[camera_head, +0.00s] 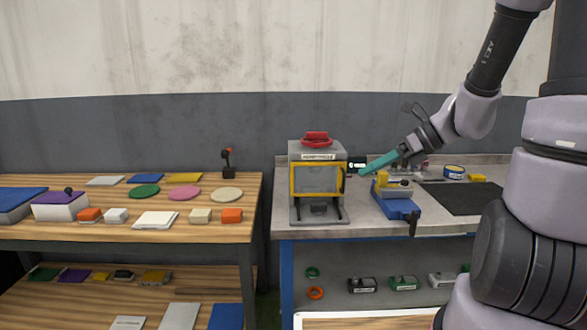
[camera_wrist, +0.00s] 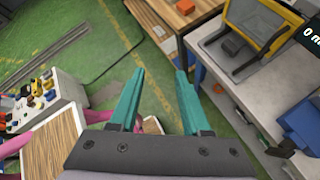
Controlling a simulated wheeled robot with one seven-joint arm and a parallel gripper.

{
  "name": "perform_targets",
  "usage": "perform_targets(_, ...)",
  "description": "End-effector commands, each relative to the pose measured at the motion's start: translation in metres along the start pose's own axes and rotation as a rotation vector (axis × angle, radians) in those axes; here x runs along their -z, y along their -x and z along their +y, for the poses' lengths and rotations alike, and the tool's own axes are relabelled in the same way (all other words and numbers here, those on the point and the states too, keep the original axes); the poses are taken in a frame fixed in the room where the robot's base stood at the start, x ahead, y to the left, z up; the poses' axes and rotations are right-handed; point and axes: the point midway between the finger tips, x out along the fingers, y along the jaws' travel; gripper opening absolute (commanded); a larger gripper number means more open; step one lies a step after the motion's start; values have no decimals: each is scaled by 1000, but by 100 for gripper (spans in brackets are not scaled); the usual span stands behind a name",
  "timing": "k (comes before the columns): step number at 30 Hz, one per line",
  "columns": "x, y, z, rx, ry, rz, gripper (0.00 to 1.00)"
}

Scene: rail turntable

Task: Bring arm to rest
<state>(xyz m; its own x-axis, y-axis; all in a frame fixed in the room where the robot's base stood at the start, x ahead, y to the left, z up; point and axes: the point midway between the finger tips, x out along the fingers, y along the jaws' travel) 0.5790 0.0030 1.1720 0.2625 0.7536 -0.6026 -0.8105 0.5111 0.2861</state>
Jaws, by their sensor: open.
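My gripper (camera_head: 366,170) is at the end of my arm, raised at the right of the head view. Its teal fingers point left and slightly down, just right of the grey machine with the yellow frame (camera_head: 293,180), above the bench. The gripper is open and empty.
The grey bench (camera_head: 300,232) holds the machine, a blue vise (camera_head: 400,206) and a black mat (camera_head: 455,197). A wooden table (camera_head: 120,233) with coloured blocks and discs stands left. Open green floor (camera_wrist: 150,115) shows in the wrist view.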

Motion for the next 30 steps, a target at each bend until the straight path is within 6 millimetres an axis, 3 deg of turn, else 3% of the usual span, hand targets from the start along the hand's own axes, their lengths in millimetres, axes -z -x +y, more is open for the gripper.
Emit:
perform_targets(6, -8, 38, 48, 28, 732, 272, 48)
perform_targets(16, -24, 125, 91, 82, 1707, 667, 48)
perform_targets(22, -32, 161, 102, 109, 1999, 819, 48)
perform_targets(30, -33, 169, 103, 113, 2055, 854, 48)
